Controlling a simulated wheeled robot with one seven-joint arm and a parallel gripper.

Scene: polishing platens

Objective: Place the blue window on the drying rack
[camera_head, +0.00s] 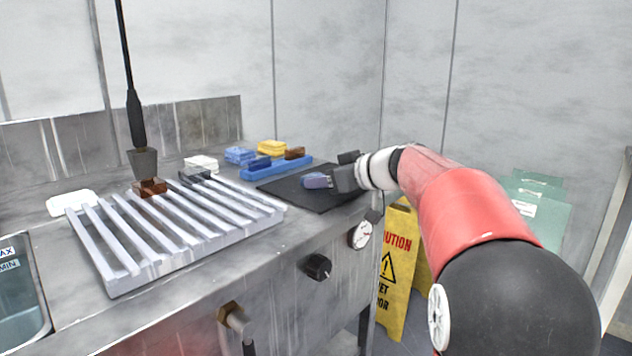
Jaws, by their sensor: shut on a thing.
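The blue window (314,181) is a small bluish-purple piece at the tip of my gripper (329,181). My gripper is shut on it, over the dark mat (290,188) at the right end of the bench; whether the piece touches the mat I cannot tell. Part of the window is hidden by the gripper. The drying rack (170,228) is a pale grey slatted frame on the bench, well to the left of my gripper. A reddish-brown block (150,187) sits at its far side, under a hanging black tool.
The hanging black tool (136,120) rises over the rack. A water basin (20,295) is at the left, a yellow caution sign (396,275) at the right.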

